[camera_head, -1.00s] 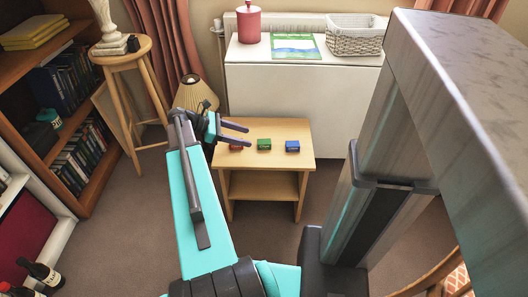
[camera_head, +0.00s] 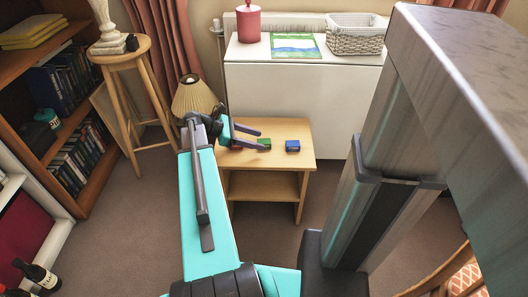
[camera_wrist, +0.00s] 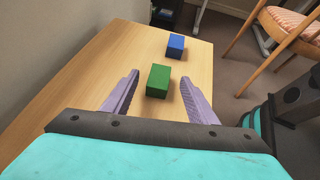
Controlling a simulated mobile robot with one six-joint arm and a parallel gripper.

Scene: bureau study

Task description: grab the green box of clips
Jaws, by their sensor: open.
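The green box of clips (camera_wrist: 158,81) sits on the small wooden table (camera_wrist: 100,73). In the wrist view it lies ahead of my gripper (camera_wrist: 160,97), centred between the two purple fingers, with its near end at the gap between them. The fingers are apart and hold nothing. In the head view the green box (camera_head: 264,142) shows just by the fingertips of my gripper (camera_head: 262,139), partly hidden by a finger. A blue box (camera_head: 292,146) stands to its right, and beyond it in the wrist view (camera_wrist: 176,46). A red box (camera_head: 237,149) is mostly hidden behind my gripper.
A pleated lamp (camera_head: 194,97) stands behind the table's left side. A white cabinet (camera_head: 290,90) rises behind the table, bearing a red canister (camera_head: 248,24) and a basket (camera_head: 354,38). A wooden stool (camera_head: 122,50) is at left. A chair (camera_wrist: 288,37) is at right in the wrist view.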

